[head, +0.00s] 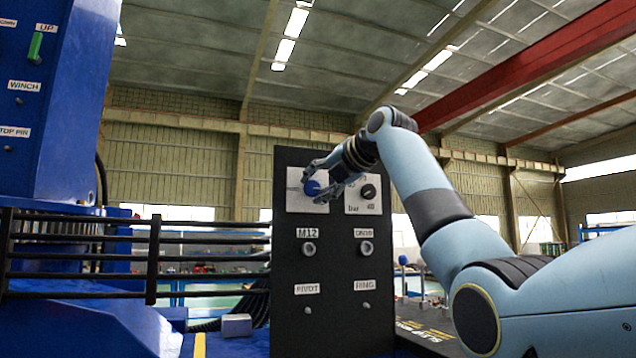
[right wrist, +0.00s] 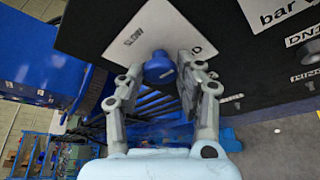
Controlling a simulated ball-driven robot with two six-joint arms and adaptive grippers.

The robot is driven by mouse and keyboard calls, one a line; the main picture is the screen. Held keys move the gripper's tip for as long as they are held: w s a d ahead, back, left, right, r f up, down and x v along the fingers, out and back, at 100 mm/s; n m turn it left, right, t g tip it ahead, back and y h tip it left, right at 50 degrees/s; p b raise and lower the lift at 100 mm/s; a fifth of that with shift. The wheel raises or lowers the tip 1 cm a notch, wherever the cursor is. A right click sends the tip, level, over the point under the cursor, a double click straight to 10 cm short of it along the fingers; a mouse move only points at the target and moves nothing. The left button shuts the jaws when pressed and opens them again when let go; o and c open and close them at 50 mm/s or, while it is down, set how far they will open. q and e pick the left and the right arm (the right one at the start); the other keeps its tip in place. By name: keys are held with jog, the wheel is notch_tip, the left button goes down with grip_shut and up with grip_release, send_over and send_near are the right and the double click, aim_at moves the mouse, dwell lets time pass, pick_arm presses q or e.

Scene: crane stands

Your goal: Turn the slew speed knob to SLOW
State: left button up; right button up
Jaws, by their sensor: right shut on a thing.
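The slew speed knob (head: 311,188) is a blue knob on a white plate (head: 294,203) at the upper left of a black panel (head: 335,270). In the right wrist view the blue knob (right wrist: 160,68) sits between my finger tips, and the word SLOW shows on its plate (right wrist: 150,32) to the upper left of it. My right gripper (head: 319,188) reaches in from the right and is shut on the knob. The knob's pointer direction is too small to tell. My left gripper is not in view.
Beside the knob plate is a second plate with a black dial (head: 368,192) marked bar. Below are labelled fittings, M12 (head: 308,248) among them. A black railing (head: 150,260) and a blue machine (head: 60,110) stand to the left.

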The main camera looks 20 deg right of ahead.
jog(key=shift+f, duration=0.1)
jog(key=o, duration=1.1)
jog(key=shift+w, duration=0.1)
jog(key=shift+o, duration=0.2)
jog(key=shift+s, duration=0.2)
jog(key=v, duration=1.1)
jog(key=shift+s, duration=0.3)
jog(key=shift+d, duration=0.15)
